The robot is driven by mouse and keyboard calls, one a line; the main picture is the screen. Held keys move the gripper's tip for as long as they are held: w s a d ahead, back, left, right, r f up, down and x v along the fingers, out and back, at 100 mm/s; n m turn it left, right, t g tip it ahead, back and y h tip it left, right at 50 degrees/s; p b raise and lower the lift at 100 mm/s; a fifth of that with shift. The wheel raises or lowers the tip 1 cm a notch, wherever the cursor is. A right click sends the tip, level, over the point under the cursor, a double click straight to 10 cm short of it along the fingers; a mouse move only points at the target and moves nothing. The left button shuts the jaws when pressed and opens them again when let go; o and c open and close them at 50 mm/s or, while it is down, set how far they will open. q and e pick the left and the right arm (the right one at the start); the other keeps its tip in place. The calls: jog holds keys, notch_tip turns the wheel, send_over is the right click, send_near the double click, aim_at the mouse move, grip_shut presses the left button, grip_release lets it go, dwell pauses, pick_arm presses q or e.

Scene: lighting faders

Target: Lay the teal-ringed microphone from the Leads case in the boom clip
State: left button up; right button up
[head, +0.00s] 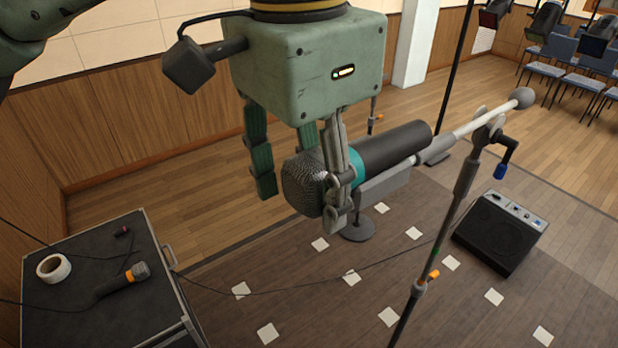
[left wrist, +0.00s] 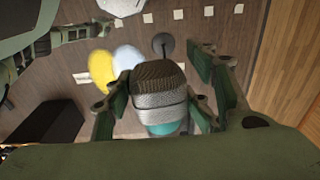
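The teal-ringed microphone (head: 395,147) has a dark body, a teal band and a grey mesh head. It lies along the grey boom clip (head: 385,187) at the end of the boom; whether it is fully seated I cannot tell. My left gripper (head: 303,200) is around the mesh head with its fingers spread on either side. In the left wrist view the mesh head (left wrist: 160,90) is between the fingers, with a gap on the right side. My right gripper (left wrist: 80,33) shows only partly, at the upper left of the left wrist view. No Leads label is readable.
The boom stand (head: 440,240) stands right of my gripper. A black speaker (head: 500,232) and white floor marks are around it. Blue chairs (head: 570,75) are behind.

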pick_arm(q)
jog(key=shift+o, duration=1.3)
jog(key=shift+w, duration=0.45)
jog(key=shift+s+r, duration=0.1)
jog(key=r, duration=1.2)
jog(key=shift+s+a, duration=0.15)
jog(key=shift+a, duration=0.1)
notch_tip(320, 180, up, 8)
